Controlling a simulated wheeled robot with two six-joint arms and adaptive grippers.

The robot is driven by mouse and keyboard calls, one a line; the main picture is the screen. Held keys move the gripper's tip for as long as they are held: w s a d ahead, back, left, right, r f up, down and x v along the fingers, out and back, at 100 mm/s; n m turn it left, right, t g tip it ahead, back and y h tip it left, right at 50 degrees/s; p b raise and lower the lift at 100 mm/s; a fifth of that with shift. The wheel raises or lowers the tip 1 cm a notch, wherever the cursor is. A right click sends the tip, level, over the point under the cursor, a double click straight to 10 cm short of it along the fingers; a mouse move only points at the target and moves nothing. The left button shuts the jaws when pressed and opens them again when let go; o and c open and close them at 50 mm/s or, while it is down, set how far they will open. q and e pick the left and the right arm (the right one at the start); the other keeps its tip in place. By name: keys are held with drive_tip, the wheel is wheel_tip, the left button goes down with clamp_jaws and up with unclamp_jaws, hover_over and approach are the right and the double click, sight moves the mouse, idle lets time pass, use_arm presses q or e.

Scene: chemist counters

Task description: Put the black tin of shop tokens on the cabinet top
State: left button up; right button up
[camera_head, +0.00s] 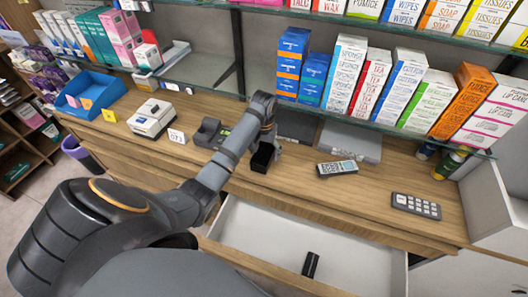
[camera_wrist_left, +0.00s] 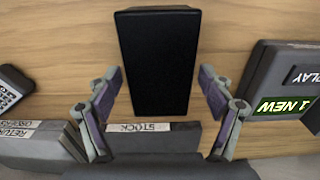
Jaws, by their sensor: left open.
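The black tin (camera_head: 262,157) stands on the wooden counter top (camera_head: 290,185), just behind the open drawer. My left gripper (camera_head: 267,141) reaches over the counter right at the tin. In the left wrist view the black tin (camera_wrist_left: 160,60) sits between the two spread fingers of my left gripper (camera_wrist_left: 160,84). The fingers are open, with a small gap on each side of the tin. Wood shows around the tin. My right gripper is not in view.
The white drawer (camera_head: 250,225) is open and holds a small black object (camera_head: 310,264). A dark device (camera_wrist_left: 285,85) stands beside the tin. Grey trays (camera_head: 350,142), a remote-like handset (camera_head: 337,168) and a keypad (camera_head: 416,206) lie to the right. Boxed goods (camera_head: 345,75) fill the shelf above.

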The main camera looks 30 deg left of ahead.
sight(264, 151)
use_arm(q)
drive_tip(key=shift+r, duration=0.1)
wheel_tip(264, 151, up, 3)
drive_tip(key=shift+f, duration=0.15)
wheel_tip(264, 151, up, 9)
drive_tip(key=p, duration=0.7)
drive_tip(key=shift+r, duration=0.2)
drive_tip(key=shift+f, duration=0.1)
